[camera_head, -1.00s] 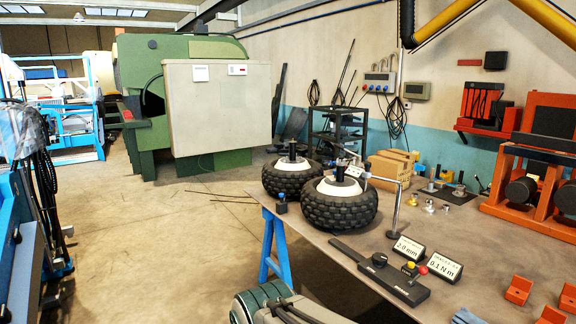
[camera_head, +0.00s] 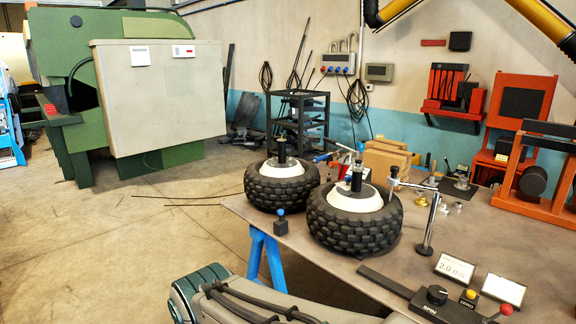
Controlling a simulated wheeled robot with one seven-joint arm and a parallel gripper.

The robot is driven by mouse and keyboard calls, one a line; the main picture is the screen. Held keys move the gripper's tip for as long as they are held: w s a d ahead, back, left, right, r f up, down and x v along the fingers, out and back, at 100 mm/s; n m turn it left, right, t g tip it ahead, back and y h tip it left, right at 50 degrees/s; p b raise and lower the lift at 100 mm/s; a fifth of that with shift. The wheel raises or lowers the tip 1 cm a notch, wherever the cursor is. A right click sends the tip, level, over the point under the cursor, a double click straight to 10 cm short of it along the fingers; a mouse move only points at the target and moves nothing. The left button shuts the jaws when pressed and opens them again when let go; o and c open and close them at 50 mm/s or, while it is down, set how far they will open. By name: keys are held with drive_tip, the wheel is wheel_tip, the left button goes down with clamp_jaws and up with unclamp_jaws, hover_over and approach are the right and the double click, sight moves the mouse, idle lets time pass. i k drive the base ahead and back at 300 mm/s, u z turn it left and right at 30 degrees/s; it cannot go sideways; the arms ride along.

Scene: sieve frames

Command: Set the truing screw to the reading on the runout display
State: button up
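Two small signs stand on the bench: the left display (camera_head: 455,268) reads about 2.0 mm, partly blurred, and the right display (camera_head: 503,290) looks washed out. In front of them is a black control box (camera_head: 436,298) with a round knob, a yellow button (camera_head: 470,295) and a red knob (camera_head: 506,310). Two knobbly black tyres on white hubs lie flat on the bench, a rear wheel (camera_head: 282,188) and a front wheel (camera_head: 352,222). A post stand (camera_head: 427,225) with an arm reaches toward the front wheel. I cannot tell which part is the truing screw. My gripper is not in view.
The bench top (camera_head: 400,262) is bare between the front wheel and the control box. Cardboard boxes (camera_head: 386,160), small metal parts (camera_head: 440,203) and an orange frame (camera_head: 535,185) stand farther back. A blue trestle leg (camera_head: 268,258) is at the left edge. Open floor lies left.

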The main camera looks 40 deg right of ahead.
sight(347, 179)
drive_tip(key=z, duration=0.45)
drive_tip(key=i, duration=1.25)
drive_tip(key=z, duration=1.8)
drive_tip(key=i, duration=0.7)
drive_tip(key=z, duration=0.55)
